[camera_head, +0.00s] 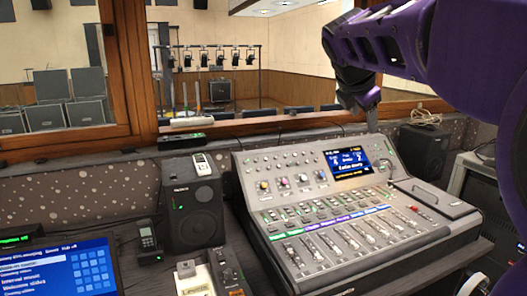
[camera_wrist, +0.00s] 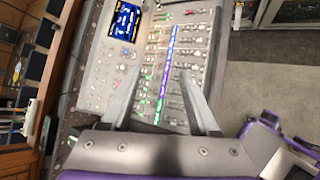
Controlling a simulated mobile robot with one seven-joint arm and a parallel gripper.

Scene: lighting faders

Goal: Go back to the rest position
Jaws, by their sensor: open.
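The lighting console (camera_head: 247,195) is a grey sloped desk with a lit blue screen (camera_head: 349,161), rows of knobs and buttons, and several faders (camera_head: 335,248) along its lower part. In the head view my gripper (camera_head: 371,122) hangs from the purple arm above the back right of the console, near the screen. In the wrist view my gripper (camera_wrist: 160,90) is open, its two grey fingers spread apart with nothing between them. The console (camera_wrist: 98,72) shows sideways beyond the fingers. The fingers look clear of it.
A black speaker (camera_head: 192,210) stands left of the console. A wooden window frame (camera_head: 230,128) runs behind the desk. Grey equipment (camera_head: 470,185) stands at the right.

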